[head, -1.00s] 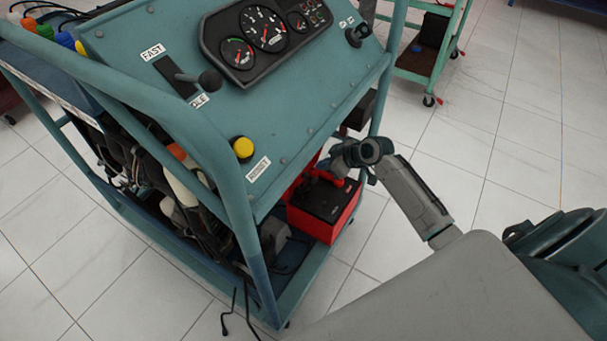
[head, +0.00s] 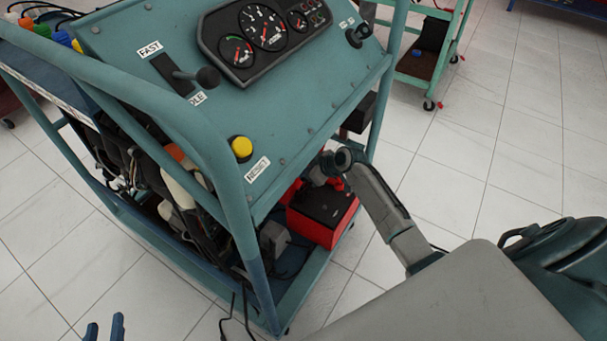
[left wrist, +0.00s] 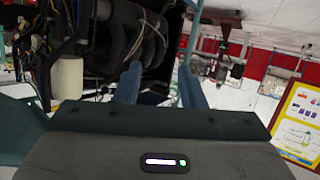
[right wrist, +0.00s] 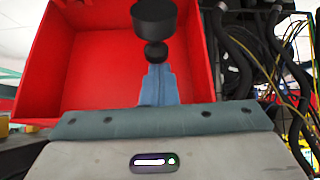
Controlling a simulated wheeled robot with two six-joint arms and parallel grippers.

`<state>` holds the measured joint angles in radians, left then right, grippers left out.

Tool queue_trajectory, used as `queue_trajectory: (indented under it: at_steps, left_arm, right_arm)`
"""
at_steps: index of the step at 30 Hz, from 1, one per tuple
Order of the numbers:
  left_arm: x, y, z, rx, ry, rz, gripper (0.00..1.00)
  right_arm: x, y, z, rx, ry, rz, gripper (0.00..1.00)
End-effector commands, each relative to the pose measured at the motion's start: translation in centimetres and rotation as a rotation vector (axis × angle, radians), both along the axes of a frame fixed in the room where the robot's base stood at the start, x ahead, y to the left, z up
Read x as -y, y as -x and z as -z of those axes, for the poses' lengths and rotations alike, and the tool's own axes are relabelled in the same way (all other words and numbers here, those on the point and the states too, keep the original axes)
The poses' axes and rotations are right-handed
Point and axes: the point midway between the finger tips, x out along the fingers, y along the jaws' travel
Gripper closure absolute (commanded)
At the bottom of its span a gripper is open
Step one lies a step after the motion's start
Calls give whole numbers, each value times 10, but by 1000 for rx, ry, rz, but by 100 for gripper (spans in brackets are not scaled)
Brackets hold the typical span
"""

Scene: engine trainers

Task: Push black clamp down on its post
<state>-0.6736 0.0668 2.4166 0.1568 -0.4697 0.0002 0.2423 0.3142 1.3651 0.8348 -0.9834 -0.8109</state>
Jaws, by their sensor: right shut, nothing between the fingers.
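The red battery (head: 322,212) with a dark top sits low in the teal trainer frame, below the panel's front corner. In the right wrist view, a black round piece (right wrist: 154,18) with a smaller black knob under it, which looks like the black clamp on its post, stands before a red surface. My right gripper (right wrist: 157,78) is shut and empty, its fingertips at or just short of the lower knob; I cannot tell if they touch. In the head view its fingers are hidden. My left gripper (head: 104,328) is open and empty at the bottom left, also in the left wrist view (left wrist: 160,85).
The teal control panel (head: 150,110) and frame tube (head: 235,215) overhang the battery. Black hoses (right wrist: 240,60) run close beside the right gripper. Thin black cables (head: 240,310) hang near the frame's lower corner. A green cart (head: 425,65) stands behind; open tiled floor lies around.

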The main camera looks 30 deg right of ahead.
Motion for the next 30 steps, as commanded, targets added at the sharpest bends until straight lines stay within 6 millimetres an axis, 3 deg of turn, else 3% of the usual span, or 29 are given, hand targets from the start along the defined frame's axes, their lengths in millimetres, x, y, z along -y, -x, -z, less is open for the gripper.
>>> queue_trajectory:
  at_steps: [21, 30]
  left_arm:
    - [-2, -8, -13, 80, -6, -6, 64]
    - [-6, -28, -64, 360, -23, -23, 64]
  right_arm:
    - [-5, -5, 7, 7, -3, 0, 100]
    - [-15, -4, 9, 44, -26, -1, 100]
